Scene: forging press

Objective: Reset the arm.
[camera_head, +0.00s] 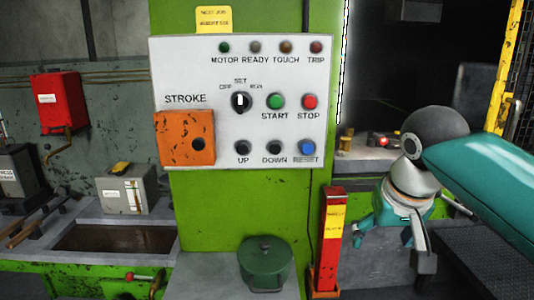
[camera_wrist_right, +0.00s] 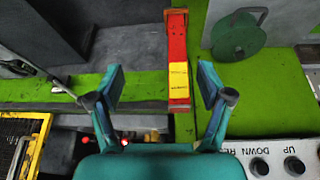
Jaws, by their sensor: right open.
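My right arm comes in from the right in the head view, and its teal right gripper (camera_head: 393,232) hangs downward to the right of the red post. In the wrist view the two fingers of the right gripper (camera_wrist_right: 162,84) stand wide apart with nothing between their pads. A red post (camera_head: 329,255) with a yellow label shows in line with the gap in the wrist view (camera_wrist_right: 178,55), and the gripper does not hold it. My left gripper is in neither view.
A white control panel (camera_head: 215,75) with buttons, lamps and a selector knob (camera_head: 241,101) is on the green column (camera_head: 235,205). A green lidded pot (camera_head: 265,264) stands below it. A trough (camera_head: 90,211) and grey box (camera_head: 128,188) are left. A yellow frame (camera_head: 500,65) stands right.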

